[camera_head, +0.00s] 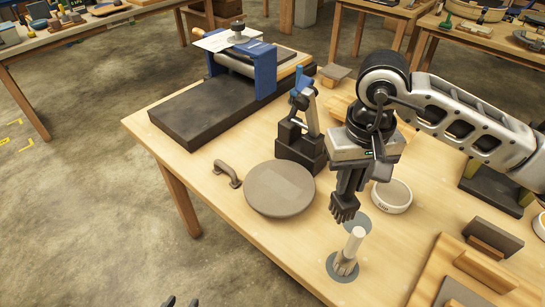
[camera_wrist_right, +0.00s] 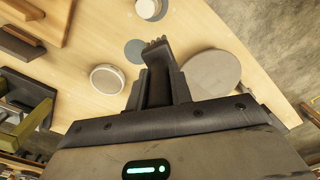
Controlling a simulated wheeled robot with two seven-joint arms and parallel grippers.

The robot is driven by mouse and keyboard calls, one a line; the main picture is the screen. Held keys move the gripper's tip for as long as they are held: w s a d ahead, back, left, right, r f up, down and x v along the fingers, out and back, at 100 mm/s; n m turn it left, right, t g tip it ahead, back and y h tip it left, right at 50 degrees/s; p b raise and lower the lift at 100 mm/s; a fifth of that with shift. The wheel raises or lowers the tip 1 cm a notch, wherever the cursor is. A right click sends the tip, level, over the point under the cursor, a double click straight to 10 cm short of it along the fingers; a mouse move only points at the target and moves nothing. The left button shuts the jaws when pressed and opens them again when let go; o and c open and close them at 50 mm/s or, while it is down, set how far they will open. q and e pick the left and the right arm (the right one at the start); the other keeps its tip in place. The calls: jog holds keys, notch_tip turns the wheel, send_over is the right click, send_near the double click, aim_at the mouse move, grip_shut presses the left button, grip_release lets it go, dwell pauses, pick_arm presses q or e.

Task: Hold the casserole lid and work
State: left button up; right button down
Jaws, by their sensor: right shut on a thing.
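The round grey-brown casserole lid (camera_head: 280,189) lies flat on the table, a paler patch at its middle; it also shows in the right wrist view (camera_wrist_right: 212,80). An arched handle (camera_head: 228,174) lies apart to its left. My right gripper (camera_head: 343,210) is right of the lid, above the table, pointing down. It is shut on a dark thing with a toothed end (camera_wrist_right: 157,46), mostly hidden between the fingers.
A white labelled bowl (camera_head: 392,197) stands right of my right gripper. A dark blocky stand with a blue upright (camera_head: 300,140) is just behind the lid. A slab roller (camera_head: 225,100) fills the back left. Boards and blocks (camera_head: 485,258) crowd the right. The table's left front is clear.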

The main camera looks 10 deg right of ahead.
jog(key=shift+r, duration=0.15)
dwell(0.7)
notch_tip(320, 180, up, 6)
jog(key=shift+r, duration=0.15)
notch_tip(320, 180, down, 6)
jog(key=shift+f, duration=0.25)
dwell(0.9)
dwell(2.6)
jog(key=shift+a, duration=0.1)
